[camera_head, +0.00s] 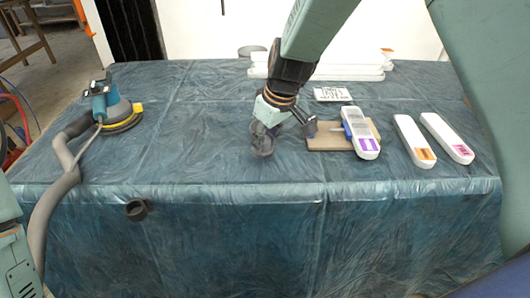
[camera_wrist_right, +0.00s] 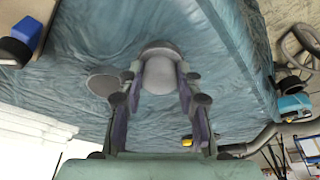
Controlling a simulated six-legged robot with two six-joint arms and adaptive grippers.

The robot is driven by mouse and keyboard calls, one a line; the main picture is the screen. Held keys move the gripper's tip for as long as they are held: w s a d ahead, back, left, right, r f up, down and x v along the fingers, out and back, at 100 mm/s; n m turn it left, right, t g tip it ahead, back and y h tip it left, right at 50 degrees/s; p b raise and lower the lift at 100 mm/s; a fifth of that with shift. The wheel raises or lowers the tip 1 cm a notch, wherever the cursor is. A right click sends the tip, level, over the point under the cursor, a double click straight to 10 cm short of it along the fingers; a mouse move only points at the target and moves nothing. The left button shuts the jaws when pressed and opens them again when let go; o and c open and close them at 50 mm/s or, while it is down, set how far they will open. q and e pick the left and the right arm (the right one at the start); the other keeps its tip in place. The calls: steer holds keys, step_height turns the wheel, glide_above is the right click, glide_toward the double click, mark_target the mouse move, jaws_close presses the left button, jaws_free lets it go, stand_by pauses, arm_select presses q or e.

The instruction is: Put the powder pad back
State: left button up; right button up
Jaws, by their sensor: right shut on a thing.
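My right gripper (camera_head: 272,130) is above the middle of the cloth-covered table. It also shows in the wrist view (camera_wrist_right: 160,88), with its fingers shut on the powder pad (camera_wrist_right: 160,72), a grey rounded piece with a wider round part beyond it. In the head view the powder pad (camera_head: 262,143) is a dark grey shape under the fingers, partly hidden by them. A round grey disc-like thing (camera_wrist_right: 103,83) is to the left of the pad in the wrist view. A similar grey round piece (camera_head: 251,51) stands at the table's back edge. My left gripper is out of view.
A sander (camera_head: 113,108) with a hose is on the left. White boards (camera_head: 340,72) are stacked at the back. A brown block (camera_head: 325,137) with a white tool (camera_head: 361,133) and two more white tools (camera_head: 414,141) are on the right.

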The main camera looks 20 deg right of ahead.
mark_target(266, 150)
steer(key=shift+f+b, duration=0.35)
steer(key=shift+f, duration=1.25)
steer(key=shift+f, duration=0.15)
steer(key=o, duration=1)
steer(key=p+v, duration=0.3)
steer(key=v, duration=0.9)
steer(key=shift+s, duration=0.1)
